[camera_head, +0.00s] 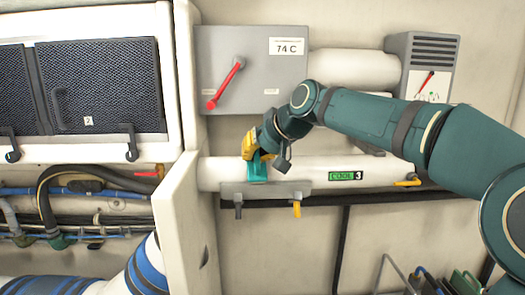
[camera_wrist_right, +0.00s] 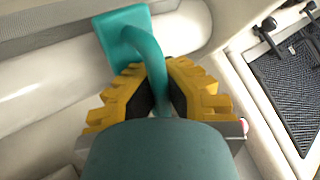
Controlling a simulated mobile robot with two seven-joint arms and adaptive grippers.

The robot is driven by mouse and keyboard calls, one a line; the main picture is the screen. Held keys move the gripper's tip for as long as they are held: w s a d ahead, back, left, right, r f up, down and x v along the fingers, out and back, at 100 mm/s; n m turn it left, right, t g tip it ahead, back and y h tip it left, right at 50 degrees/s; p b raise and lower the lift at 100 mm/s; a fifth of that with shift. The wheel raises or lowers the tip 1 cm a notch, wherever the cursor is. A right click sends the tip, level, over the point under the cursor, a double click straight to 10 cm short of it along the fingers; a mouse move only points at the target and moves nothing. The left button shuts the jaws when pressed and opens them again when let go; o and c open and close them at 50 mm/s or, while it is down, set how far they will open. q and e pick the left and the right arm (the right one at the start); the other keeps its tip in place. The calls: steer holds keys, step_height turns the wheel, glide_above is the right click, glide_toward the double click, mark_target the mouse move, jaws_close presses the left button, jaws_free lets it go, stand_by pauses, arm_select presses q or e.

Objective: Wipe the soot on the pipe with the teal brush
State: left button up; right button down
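My right arm reaches in from the right in the head view. Its yellow-fingered right gripper (camera_head: 250,150) is shut on the handle of the teal brush (camera_head: 258,170). In the right wrist view the yellow fingers (camera_wrist_right: 160,90) close around the curved handle, and the flat brush head (camera_wrist_right: 122,32) lies over the pipe (camera_wrist_right: 60,75). The white pipe (camera_head: 310,172) runs across the wall and bears a green "COOL 3" label. The brush head is at its left part; I cannot tell whether it touches. I see no soot; the brush and gripper cover part of the pipe. My left gripper is out of view.
A grey bracket (camera_head: 265,190) with two hooks sits at the pipe's lower front. A grey box (camera_head: 240,75) with a red lever is above. A white panel edge (camera_head: 178,220) stands close left. A yellow-handled valve (camera_head: 408,181) is at the pipe's right.

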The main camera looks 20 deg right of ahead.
steer(key=shift+w+a, duration=0.1)
steer(key=shift+a, duration=0.3)
steer(key=s+a+r+p, duration=0.1)
steer(key=s+r+p, duration=0.1)
steer(key=s+r, duration=0.1)
steer(key=shift+s+r, duration=0.4)
steer(key=shift+r, duration=0.45)
steer(key=shift+r, duration=0.1)
steer(key=shift+s+a+r, duration=0.25)
steer(key=shift+s+r, duration=0.65)
steer(key=shift+r, duration=0.15)
